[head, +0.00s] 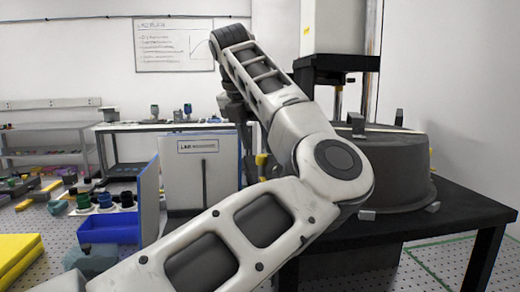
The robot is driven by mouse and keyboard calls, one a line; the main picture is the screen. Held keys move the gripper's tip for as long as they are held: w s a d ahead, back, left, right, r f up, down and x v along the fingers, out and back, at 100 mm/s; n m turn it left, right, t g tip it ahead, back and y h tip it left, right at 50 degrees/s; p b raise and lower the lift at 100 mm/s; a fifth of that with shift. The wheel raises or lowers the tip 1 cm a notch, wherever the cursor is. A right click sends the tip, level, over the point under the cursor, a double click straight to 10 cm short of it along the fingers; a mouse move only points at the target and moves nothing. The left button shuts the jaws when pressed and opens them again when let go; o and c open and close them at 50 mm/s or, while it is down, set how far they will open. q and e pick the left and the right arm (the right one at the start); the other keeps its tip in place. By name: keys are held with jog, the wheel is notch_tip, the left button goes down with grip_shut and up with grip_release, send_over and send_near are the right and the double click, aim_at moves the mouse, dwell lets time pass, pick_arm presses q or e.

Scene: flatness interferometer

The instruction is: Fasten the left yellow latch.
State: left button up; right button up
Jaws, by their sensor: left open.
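A large dark round housing (405,165) stands on a black table at the right. A small yellow part (262,159), which looks like the left yellow latch, shows just left of my arm's elbow. My arm hides most of what is around it, so I cannot tell the latch's position. My left gripper (247,146) hangs down from the wrist, just left of the yellow part and close to it in the picture. It is open with nothing seen between its fingers. I cannot tell whether it touches the latch. My right gripper is out of view.
The black table (470,207) has grey blocks (366,214) by the housing's foot. A white column (335,30) rises behind the housing. A white cabinet (190,165), a blue bin (108,227) and a shelf with small items stand at the left.

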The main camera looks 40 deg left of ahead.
aim_at(263, 171)
pick_arm(q)
jog(key=shift+x, duration=1.5)
jog(key=shift+r, duration=0.1)
grip_shut()
